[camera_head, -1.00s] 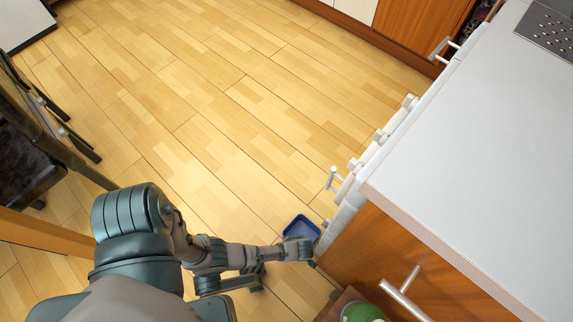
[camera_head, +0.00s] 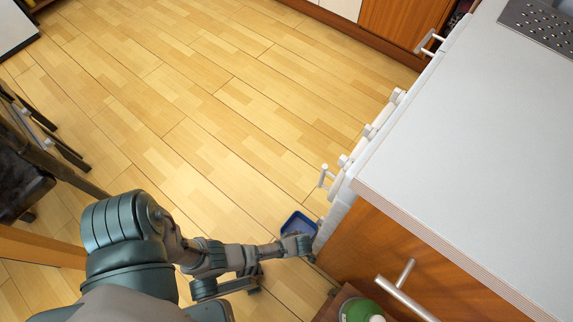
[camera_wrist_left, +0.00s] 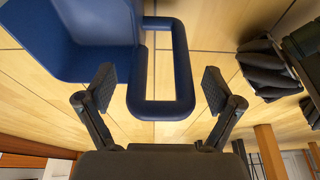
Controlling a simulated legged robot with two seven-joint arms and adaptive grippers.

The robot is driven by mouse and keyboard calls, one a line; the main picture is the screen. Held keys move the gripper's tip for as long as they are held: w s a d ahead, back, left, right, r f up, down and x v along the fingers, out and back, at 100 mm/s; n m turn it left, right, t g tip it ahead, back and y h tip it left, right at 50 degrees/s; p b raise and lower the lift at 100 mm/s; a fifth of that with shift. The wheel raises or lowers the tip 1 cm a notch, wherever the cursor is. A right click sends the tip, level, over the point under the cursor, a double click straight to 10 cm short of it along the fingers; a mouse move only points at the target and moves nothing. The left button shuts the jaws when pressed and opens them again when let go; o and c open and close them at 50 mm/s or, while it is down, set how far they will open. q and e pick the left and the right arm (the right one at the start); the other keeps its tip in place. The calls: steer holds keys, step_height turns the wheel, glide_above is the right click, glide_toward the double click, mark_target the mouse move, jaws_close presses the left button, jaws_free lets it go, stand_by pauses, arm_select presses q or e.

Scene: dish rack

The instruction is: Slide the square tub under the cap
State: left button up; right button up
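The square tub (camera_head: 299,224) is blue and shows in the head view beside the front of the counter, low over the floor. Whether it rests on anything is unclear. Its wall (camera_wrist_left: 92,62) and a blue loop handle (camera_wrist_left: 185,75) fill the upper part of the left wrist view. My left gripper (camera_head: 295,245) is at the tub's near side. In the wrist view its two fingers (camera_wrist_left: 160,90) are spread, with the handle between them and small gaps on both sides. I cannot make out a cap. My right gripper is out of view.
A light grey countertop (camera_head: 470,150) with a wooden front (camera_head: 385,255) and bar handle (camera_head: 405,285) stands at the right. A green round object (camera_head: 358,311) is at the bottom. Dark chairs are at the left; the middle floor is clear.

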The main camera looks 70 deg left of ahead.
arm_select(q)
steer(key=v, duration=0.7)
steer(key=shift+r, duration=0.15)
stand_by(0.5)
stand_by(0.4)
